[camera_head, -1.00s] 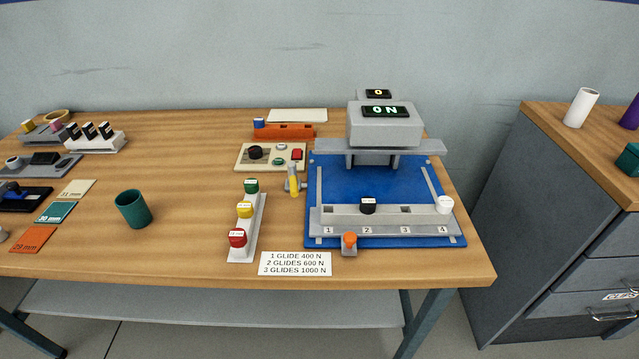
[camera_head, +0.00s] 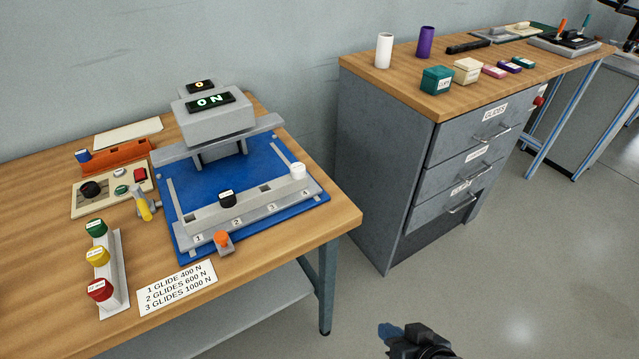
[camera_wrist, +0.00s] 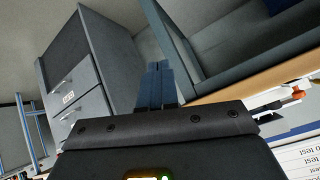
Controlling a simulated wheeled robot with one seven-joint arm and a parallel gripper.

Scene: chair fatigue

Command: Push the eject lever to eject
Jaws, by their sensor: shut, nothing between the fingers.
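A grey press fixture on a blue base (camera_head: 180,172) stands on the wooden table, with a lit "ON" display. Its numbered rail (camera_head: 188,223) holds a black glide (camera_head: 228,199) near slot 2 and a white one (camera_head: 298,171) near slot 4. A small orange-topped lever (camera_head: 222,238) sits at the front edge, and a yellow-handled lever (camera_head: 144,208) at the left side; no label shows which ejects. My gripper (camera_head: 388,331) is low at the bottom of the head view, right of the table and apart from both levers. Its blue fingers show shut and empty in the wrist view (camera_wrist: 157,84).
A grey drawer cabinet (camera_head: 385,165) stands to the right. Open floor lies between. The table edge is close to the fingers in the wrist view.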

